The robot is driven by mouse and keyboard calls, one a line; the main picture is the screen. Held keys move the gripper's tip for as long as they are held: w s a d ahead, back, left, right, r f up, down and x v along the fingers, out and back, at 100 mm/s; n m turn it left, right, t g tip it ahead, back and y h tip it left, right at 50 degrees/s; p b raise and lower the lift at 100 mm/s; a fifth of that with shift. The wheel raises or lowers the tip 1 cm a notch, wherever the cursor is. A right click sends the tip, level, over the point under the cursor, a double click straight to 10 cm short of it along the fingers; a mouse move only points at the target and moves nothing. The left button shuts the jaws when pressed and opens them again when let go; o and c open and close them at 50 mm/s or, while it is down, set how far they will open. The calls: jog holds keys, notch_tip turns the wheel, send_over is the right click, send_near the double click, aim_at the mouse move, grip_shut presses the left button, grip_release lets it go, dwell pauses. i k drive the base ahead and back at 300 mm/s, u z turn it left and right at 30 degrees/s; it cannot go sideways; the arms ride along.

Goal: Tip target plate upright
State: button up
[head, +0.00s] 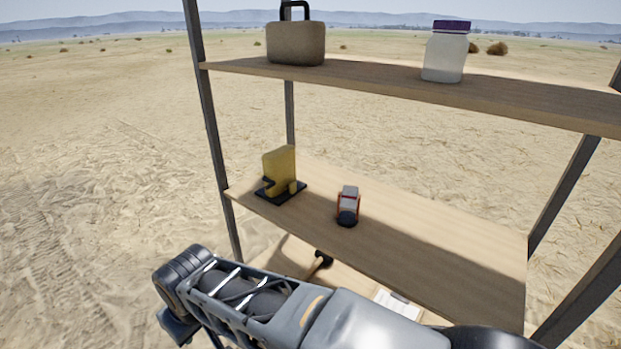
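No other plate is clearly visible. My arm crosses the bottom of the head view in front of the lower shelf and hides part of it. My gripper's fingers are not visible.
The top shelf (370,78) holds a tan case (296,44) and a white jar with a purple lid (446,55). A dark-headed tool (322,259) and white paper (398,304) lie lower down.

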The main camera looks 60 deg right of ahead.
aim_at(349, 197)
jog(key=u, duration=0.05)
jog(key=k, duration=0.45)
jog(key=z, duration=1.25)
jog(key=i, duration=0.85)
jog(key=z, duration=2.4)
jog(key=k, duration=0.5)
jog(key=u, duration=1.1)
jog(key=i, duration=0.35)
jog(key=z, duration=0.05)
